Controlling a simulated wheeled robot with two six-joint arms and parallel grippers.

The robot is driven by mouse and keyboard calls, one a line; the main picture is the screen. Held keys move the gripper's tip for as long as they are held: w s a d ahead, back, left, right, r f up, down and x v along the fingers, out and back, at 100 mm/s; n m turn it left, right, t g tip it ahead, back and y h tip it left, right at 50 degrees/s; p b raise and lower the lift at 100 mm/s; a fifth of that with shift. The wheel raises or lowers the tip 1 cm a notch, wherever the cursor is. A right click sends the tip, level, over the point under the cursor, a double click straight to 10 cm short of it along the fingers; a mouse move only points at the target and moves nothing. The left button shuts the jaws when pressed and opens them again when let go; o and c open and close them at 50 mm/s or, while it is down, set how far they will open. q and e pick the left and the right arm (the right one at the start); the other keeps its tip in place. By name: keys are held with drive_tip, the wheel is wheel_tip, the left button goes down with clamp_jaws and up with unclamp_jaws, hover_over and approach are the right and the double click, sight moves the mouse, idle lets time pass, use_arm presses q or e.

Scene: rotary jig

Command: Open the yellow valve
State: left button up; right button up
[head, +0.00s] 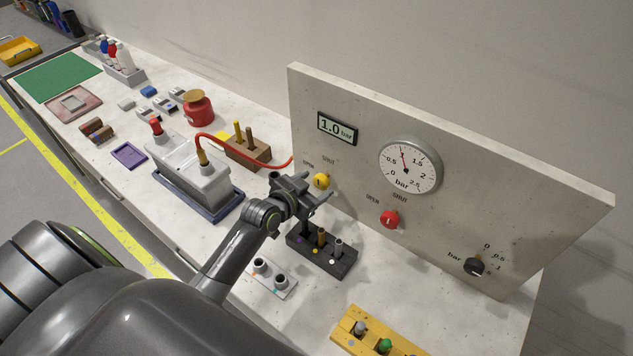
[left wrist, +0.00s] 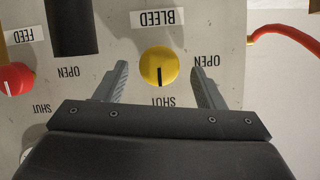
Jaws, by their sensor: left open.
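The yellow valve (head: 321,181) is a round knob on the upright grey panel (head: 450,215). In the left wrist view, which is upside down, the yellow valve (left wrist: 158,66) has a dark mark lined up with its SHUT label; its OPEN label is to the right, with a BLEED plate above. My left gripper (head: 314,188) is open in front of the panel. In the left wrist view its fingers (left wrist: 160,84) stand on either side of the knob with gaps; I cannot tell how far its tips are from the panel. My right gripper is not in view.
A red knob (head: 389,219), a black knob (head: 474,267) and a dial gauge (head: 410,166) share the panel. A dark block with pegs (head: 322,256) stands below my left gripper. A red hose (head: 236,144) runs from the grey tank (head: 190,172) to the panel.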

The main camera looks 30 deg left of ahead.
use_arm(q)
drive_tip(key=shift+x, duration=0.75)
drive_tip(key=c, duration=1)
